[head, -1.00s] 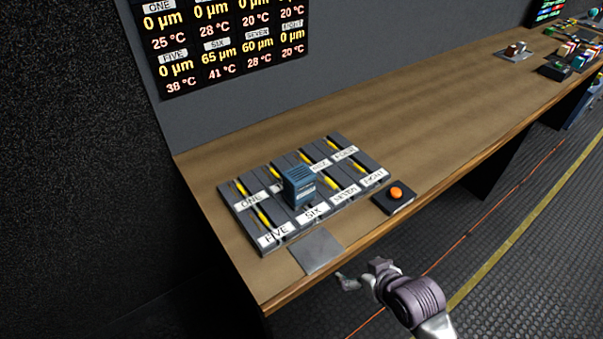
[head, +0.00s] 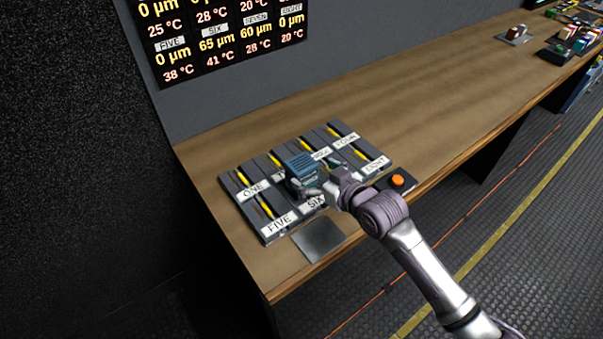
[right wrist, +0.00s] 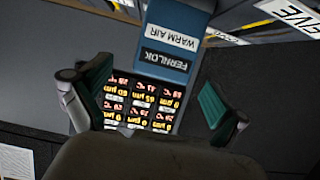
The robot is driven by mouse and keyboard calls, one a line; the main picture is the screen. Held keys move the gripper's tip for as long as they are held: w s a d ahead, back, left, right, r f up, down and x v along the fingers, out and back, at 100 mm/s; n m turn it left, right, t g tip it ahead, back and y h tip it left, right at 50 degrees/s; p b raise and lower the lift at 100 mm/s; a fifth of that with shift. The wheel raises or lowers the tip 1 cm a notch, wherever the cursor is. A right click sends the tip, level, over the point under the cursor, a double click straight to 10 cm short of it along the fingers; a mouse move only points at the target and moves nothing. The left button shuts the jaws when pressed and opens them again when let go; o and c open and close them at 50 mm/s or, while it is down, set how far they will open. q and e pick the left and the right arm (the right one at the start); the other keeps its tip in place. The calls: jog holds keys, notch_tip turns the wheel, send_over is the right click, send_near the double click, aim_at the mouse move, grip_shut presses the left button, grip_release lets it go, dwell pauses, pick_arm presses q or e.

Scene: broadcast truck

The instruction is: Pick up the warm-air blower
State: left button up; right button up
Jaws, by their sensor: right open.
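The warm-air blower (head: 300,165) is a blue box with a vented top, standing on the labelled slot rack (head: 236,182) near slot SIX. In the right wrist view the blower (right wrist: 176,50) shows labels reading WARM AIR and FERNLOK. My right gripper (head: 318,190) is at the blower's near side in the head view, and its fingers partly cover the blower's lower part. In the right wrist view the gripper (right wrist: 152,100) is open, its green-padded fingers spread apart with the blower's lower end between or just beyond them. I cannot tell whether they touch it. My left gripper is not in view.
An orange button on a dark box (head: 398,181) sits right of the rack, close to my right arm. A grey plate (head: 318,239) lies at the bench's front edge. A wall display (head: 220,40) shows numbered readings. The bench (head: 400,105) beyond the rack is largely clear.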

aim_at(302, 169)
jog(key=shift+w+a+f, duration=0.25)
jog(key=shift+w+a, duration=0.15)
jog(key=x, duration=0.2)
jog(key=p+x, duration=0.1)
jog(key=x, duration=0.1)
jog(key=shift+f, duration=0.3)
jog(key=shift+c, duration=0.2)
